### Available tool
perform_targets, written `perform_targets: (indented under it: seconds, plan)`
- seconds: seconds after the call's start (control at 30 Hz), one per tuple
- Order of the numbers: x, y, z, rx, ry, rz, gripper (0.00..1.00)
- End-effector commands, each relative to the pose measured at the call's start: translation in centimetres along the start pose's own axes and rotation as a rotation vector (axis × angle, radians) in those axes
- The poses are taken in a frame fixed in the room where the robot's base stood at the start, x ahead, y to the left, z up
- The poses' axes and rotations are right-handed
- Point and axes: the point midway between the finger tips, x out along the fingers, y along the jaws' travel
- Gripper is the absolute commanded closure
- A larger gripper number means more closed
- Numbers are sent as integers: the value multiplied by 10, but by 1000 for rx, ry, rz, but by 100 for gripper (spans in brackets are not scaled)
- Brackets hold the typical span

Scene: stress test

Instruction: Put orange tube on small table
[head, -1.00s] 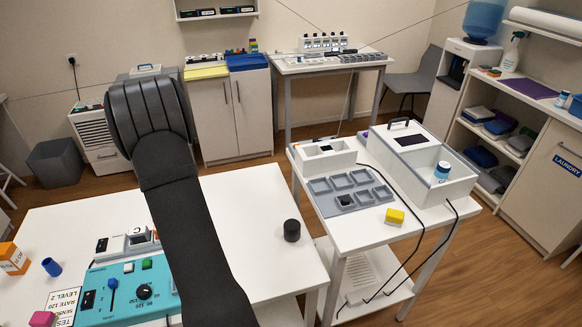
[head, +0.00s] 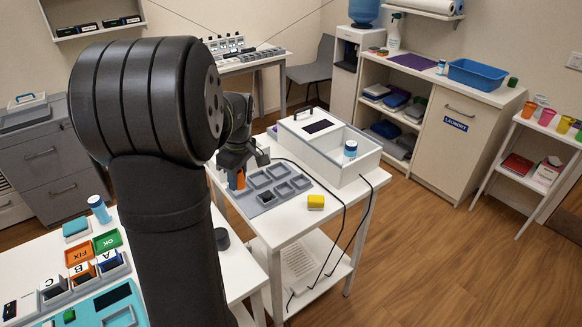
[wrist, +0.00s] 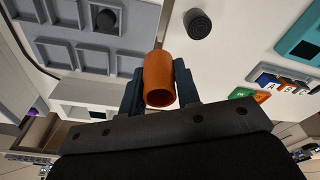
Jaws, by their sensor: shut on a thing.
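My gripper (head: 238,176) is shut on the orange tube (wrist: 160,76), which stands out between the fingers in the wrist view, its open end facing the camera. In the head view only a small part of the orange tube (head: 240,179) shows under the dark fingers. It is at the left side of the small white table (head: 330,222), beside the grey tray (head: 262,201). I cannot tell whether the tube touches the tabletop.
A white box with an open bin (head: 335,165) fills the small table's back. A black round knob-like object (head: 222,239) stands on the left desk. A gap separates desk and small table.

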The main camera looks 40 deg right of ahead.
Motion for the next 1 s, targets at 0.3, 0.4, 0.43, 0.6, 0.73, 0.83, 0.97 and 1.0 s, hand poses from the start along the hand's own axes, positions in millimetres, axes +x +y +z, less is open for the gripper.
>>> perform_targets:
  seconds: [0.3, 0.4, 0.43, 0.6, 0.73, 0.83, 0.97, 1.0]
  plan:
    - [-22, -1, 136, 293, 0, 37, 92]
    - [-26, -8, 169, 369, -1, 47, 92]
    - [-27, -10, 177, 390, -1, 50, 92]
    - [-30, -22, 211, 474, -1, 58, 92]
    - [-30, -25, 219, 501, -1, 62, 92]
    - [-22, -24, 211, 503, -2, 61, 92]
    - [-1, -19, 185, 500, -3, 58, 92]
    - [5, -17, 176, 500, -3, 59, 92]
